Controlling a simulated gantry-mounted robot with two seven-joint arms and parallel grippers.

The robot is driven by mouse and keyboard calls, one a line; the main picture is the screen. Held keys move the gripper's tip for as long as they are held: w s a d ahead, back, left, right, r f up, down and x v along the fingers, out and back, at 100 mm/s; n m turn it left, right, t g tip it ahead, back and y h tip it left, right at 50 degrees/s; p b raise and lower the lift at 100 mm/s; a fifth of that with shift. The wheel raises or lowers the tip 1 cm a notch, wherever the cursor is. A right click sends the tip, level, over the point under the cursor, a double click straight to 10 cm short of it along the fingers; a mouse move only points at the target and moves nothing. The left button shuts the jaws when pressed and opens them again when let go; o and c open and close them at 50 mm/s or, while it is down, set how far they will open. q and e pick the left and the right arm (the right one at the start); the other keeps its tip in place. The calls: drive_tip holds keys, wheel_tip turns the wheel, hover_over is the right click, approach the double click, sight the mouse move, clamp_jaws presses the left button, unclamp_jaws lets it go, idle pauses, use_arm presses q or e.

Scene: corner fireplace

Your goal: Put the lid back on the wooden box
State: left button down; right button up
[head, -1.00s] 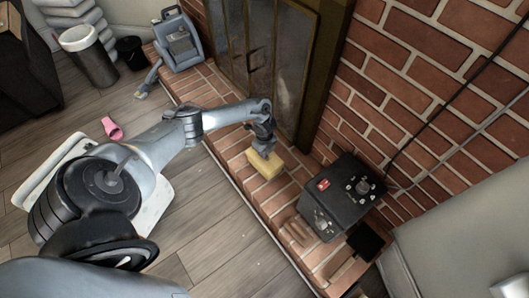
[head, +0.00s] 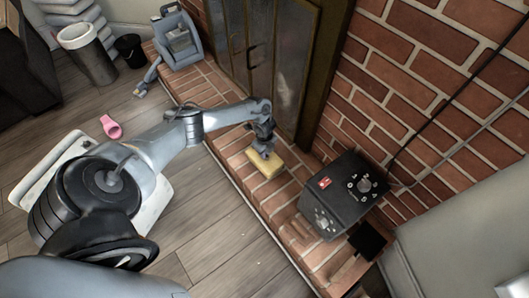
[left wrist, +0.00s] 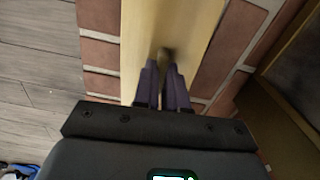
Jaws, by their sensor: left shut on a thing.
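A pale yellow wooden piece (head: 273,170) shows in the head view at the brick hearth, under my left gripper (head: 262,150). In the left wrist view, a flat pale wooden surface (left wrist: 143,35), which looks like the lid, runs up the picture with a small dark knob (left wrist: 165,54) on it. My left gripper (left wrist: 164,68) is shut on the knob. I cannot tell the lid apart from the box, or whether the lid rests on the box; the gripper and lid hide what is beneath. My right gripper is not in view.
A black device (head: 343,195) sits on the brick hearth (head: 215,95) to the right. The dark fireplace doors (head: 262,50) stand close behind. A blue-grey object (head: 180,42) is at the hearth's far end. A pink slipper (head: 110,127) lies on the floor.

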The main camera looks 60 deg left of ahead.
use_arm(q)
drive_tip(key=shift+f+b, duration=0.3)
drive_tip(key=shift+f, duration=0.15)
drive_tip(key=c, duration=1.1)
unclamp_jaws()
drive_tip(key=shift+r, duration=0.1)
wheel_tip(320, 180, up, 9)
drive_tip(key=p, duration=0.6)
drive_tip(key=shift+r, duration=0.1)
drive_tip(key=shift+r+p, duration=0.55)
drive_tip(key=shift+r, duration=0.2)
